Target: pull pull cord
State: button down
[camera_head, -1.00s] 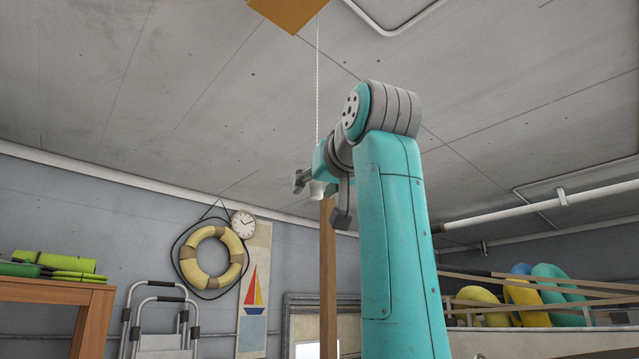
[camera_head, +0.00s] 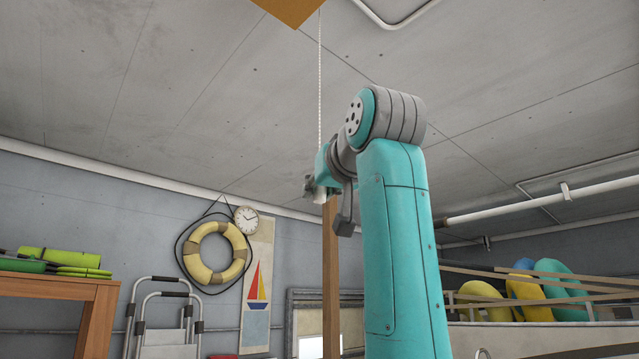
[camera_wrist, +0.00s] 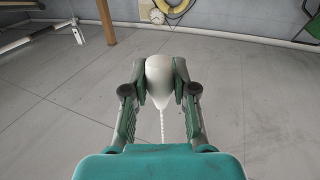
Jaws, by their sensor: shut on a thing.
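The pull cord (camera_head: 320,85) is a thin white beaded line. It hangs straight from beside an orange-brown panel (camera_head: 291,8) at the ceiling down to my gripper. Its white bell-shaped handle (camera_wrist: 159,80) sits between the two fingers of my gripper (camera_wrist: 159,88) in the wrist view, with the cord (camera_wrist: 164,125) running from its narrow end. The fingers are shut on the handle from both sides. In the head view my gripper (camera_head: 314,186) is seen from the side, and a little of the handle (camera_head: 319,196) shows below it.
A wooden post (camera_head: 331,275) stands below and behind the gripper. A life ring (camera_head: 214,252), a clock (camera_head: 247,220) and a sailboat banner (camera_head: 257,285) hang on the back wall. A white pipe (camera_head: 530,207) runs at right. The air around the gripper looks clear.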

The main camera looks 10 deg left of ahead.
jog(key=shift+f, duration=0.55)
jog(key=shift+r, duration=1.35)
jog(key=c, duration=0.5)
grip_release()
jog(key=shift+c, duration=0.2)
jog(key=v, duration=0.8)
